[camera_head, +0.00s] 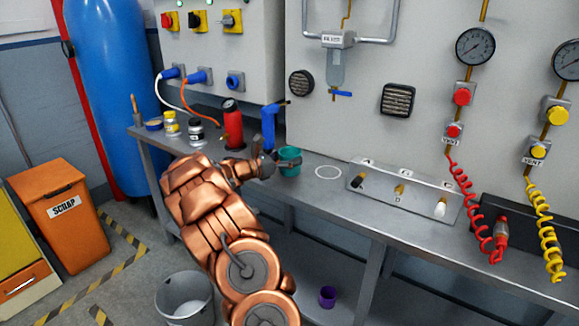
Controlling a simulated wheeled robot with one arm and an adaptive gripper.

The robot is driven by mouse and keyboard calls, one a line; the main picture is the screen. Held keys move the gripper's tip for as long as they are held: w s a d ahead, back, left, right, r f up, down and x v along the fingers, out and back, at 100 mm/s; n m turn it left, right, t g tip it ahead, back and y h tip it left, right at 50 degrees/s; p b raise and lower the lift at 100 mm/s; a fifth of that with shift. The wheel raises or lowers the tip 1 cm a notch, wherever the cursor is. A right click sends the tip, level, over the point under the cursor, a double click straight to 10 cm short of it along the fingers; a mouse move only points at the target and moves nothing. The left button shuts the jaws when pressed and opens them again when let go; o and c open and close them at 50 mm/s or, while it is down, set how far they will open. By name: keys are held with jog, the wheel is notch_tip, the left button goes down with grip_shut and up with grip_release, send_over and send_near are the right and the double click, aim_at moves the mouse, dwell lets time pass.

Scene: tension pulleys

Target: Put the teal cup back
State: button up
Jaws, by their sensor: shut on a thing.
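My gripper (280,163) reaches in from the left and is shut on the teal cup. The gripper partly hides the cup's left side. I cannot tell whether the cup's base touches the bench or is a little above it. The white ring is empty.
A metal block with several valve levers (404,191) stands right of the ring. A blue tool (269,127) and red bottle (232,124) stand behind my gripper. A purple cup (327,297) sits on the lower shelf. A bucket (184,298) stands on the floor.

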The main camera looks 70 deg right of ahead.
jog(key=shift+f, duration=1.8)
jog(key=shift+f, duration=0.1)
jog(key=o, duration=1.2)
